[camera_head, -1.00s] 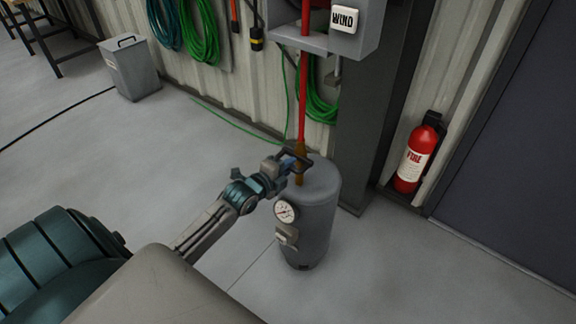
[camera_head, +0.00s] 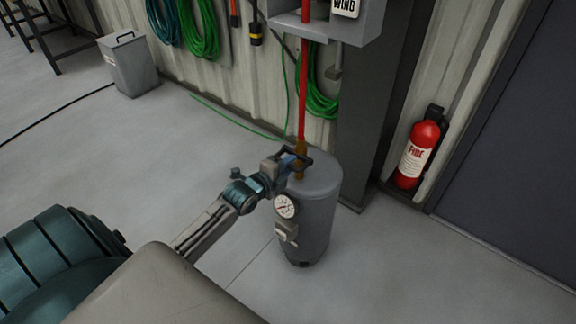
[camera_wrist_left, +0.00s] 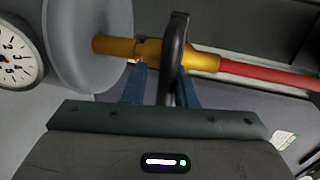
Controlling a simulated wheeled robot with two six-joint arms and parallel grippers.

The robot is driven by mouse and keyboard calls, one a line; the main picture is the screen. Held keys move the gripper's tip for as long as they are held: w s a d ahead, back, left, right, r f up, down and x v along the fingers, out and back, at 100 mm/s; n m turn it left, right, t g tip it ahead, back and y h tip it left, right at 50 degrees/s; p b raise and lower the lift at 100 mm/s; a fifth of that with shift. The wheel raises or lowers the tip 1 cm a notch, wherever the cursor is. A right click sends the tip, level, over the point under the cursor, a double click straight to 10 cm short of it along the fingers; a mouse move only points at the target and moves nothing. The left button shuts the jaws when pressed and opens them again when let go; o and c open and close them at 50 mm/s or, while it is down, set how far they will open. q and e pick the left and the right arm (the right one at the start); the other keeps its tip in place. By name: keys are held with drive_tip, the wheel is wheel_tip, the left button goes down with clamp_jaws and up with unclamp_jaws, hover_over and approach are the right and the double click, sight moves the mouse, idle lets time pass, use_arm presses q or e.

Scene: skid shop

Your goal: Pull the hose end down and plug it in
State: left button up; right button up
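The hose end is a brass-coloured fitting (camera_head: 300,160) on a taut red hose (camera_head: 302,95), with a black handle (camera_wrist_left: 174,60) standing out from it. It is upright at the top of the grey tank (camera_head: 318,195). In the left wrist view its brass tip (camera_wrist_left: 108,46) overlaps the tank's top; I cannot tell how deep it sits. My left gripper (camera_head: 288,166) is beside the fitting. In the wrist view its blue fingers (camera_wrist_left: 162,78) are on both sides of the black handle and look closed on it. My right gripper is not in view.
A pressure gauge (camera_head: 286,206) is on the tank's side. A grey box (camera_head: 335,28) is on the wall above. A dark post (camera_head: 365,110), a red fire extinguisher (camera_head: 416,156) and green hose coils (camera_head: 317,95) are nearby. The floor in front is clear.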

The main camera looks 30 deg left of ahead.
use_arm(q)
drive_tip(key=shift+o, duration=0.5)
